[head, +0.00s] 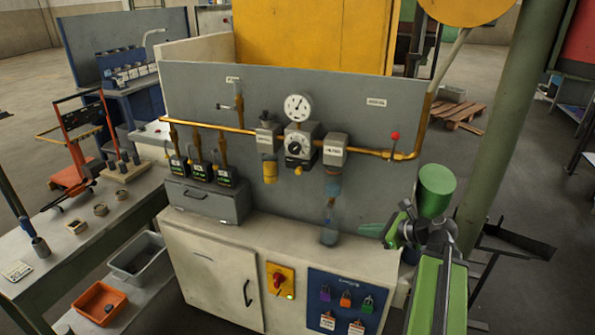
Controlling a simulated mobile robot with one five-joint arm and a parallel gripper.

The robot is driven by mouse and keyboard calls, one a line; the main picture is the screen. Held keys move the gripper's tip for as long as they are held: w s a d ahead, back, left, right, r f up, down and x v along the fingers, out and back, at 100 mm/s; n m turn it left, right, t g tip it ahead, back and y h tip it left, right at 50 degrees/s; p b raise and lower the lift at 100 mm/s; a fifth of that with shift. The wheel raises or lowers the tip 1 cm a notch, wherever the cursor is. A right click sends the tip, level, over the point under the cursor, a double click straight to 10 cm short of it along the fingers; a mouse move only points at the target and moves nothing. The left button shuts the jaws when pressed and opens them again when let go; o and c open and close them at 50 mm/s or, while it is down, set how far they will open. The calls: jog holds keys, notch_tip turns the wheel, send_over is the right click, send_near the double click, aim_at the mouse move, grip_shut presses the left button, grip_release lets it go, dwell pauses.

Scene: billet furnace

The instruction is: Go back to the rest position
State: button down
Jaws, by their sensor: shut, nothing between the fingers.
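My green and grey arm (436,290) rises at the lower right in the head view, in front of the right end of the grey panel bench. My gripper (372,230) points left from the arm's upper end, small and partly covered by the arm's own parts. It is shut and empty. It is close in the picture to the panel's lower right part; whether it touches anything cannot be told.
The grey panel (365,125) carries a gauge (298,107), regulator and copper pipe. Its white cabinet (212,272) has a red switch (279,280) and padlock board (340,302). A side table (75,245) stands left, a green post (510,130) right. Open floor lies beyond.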

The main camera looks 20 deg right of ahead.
jog(key=w+a+n+g+y, duration=0.1)
jog(key=w+a+n, duration=0.1)
jog(key=a, duration=0.7)
jog(key=w+a+n+g+y, duration=0.1)
jog(key=w+a+n+g, duration=0.15)
jog(key=a, duration=0.65)
jog(key=s+a+f+n+g+h+p, duration=0.1)
jog(key=s+a+f+n+g+h, duration=0.2)
jog(key=a+n, duration=0.4)
jog(key=s+a+f+n+g+p, duration=0.1)
jog(key=s+a+f+n+g, duration=0.1)
jog(key=a+f+n, duration=0.5)
jog(key=s+d+n+g+h, duration=0.2)
jog(key=s+d+n+h, duration=0.2)
jog(key=n, duration=0.5)
jog(key=shift+d+h, duration=0.4)
jog(key=shift+d, duration=0.25)
